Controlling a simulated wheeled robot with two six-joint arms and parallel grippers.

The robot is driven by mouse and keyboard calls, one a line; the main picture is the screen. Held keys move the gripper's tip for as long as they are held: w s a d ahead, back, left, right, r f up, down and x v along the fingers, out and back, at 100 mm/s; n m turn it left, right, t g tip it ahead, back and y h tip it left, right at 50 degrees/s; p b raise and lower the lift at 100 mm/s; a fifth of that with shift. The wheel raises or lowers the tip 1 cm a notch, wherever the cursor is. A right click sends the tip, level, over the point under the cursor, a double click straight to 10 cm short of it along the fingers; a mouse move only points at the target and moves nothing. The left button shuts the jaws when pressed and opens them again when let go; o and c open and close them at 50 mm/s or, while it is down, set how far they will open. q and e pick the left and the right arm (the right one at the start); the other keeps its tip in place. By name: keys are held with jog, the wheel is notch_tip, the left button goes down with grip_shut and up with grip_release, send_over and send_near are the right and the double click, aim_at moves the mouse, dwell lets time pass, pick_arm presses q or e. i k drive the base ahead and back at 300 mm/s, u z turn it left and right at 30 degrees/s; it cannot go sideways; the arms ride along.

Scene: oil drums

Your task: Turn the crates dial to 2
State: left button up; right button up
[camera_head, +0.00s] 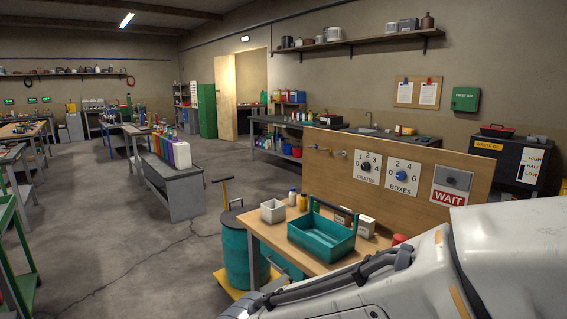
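The crates dial is a dark round knob (366,166) on a white plate marked CRATES (366,182), on an upright wooden board (335,141) at the right. Small numbers ring the knob; its pointer direction is too small to tell. Beside it on the right is a blue knob (402,175) on a plate marked BOXES. My white arm with black cables fills the lower right, in front of the bench and below the dials. Neither gripper shows, and nothing is seen touching the crates dial.
On the wooden bench below the board stand a teal tray (322,249), a white box (273,210) and small bottles. A WAIT sign (449,197) is on the board's right. A teal drum (236,250) stands on a yellow trolley left of the bench.

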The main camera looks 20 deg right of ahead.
aim_at(366, 165)
jog(key=u, duration=0.45)
jog(key=i, duration=2.45)
jog(key=z, duration=1.5)
jog(key=i, duration=0.75)
jog(key=z, duration=0.8)
